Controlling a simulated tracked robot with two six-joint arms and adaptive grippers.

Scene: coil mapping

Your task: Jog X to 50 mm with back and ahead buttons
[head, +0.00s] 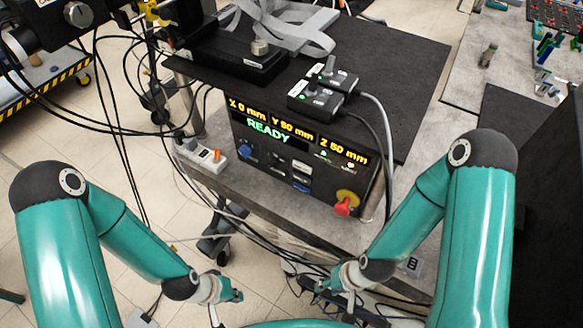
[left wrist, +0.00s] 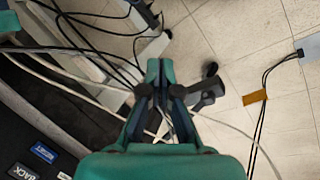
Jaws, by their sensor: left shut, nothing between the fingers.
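The control panel (head: 268,160) faces me in the middle of the head view. Its display (head: 290,132) reads X 0 mm, Y 50 mm, Z 50 mm and READY. Small buttons (head: 301,187) sit below the display, their labels too small to read there. In the left wrist view a BACK button (left wrist: 22,172) and a blue RESET button (left wrist: 43,153) show at the lower left. I cannot make out an ahead button. My left gripper (head: 236,295) is shut and empty, below and in front of the panel; its fingers (left wrist: 164,90) point at the floor area. My right gripper (head: 328,285) is low, below the panel's right part.
A red emergency stop (head: 345,203) juts from the panel's lower right. Two black boxes (head: 322,92) with cables stand on the black surface above. A white power strip (head: 202,155) is left of the panel. Cables hang below it. Tiled floor is open at left.

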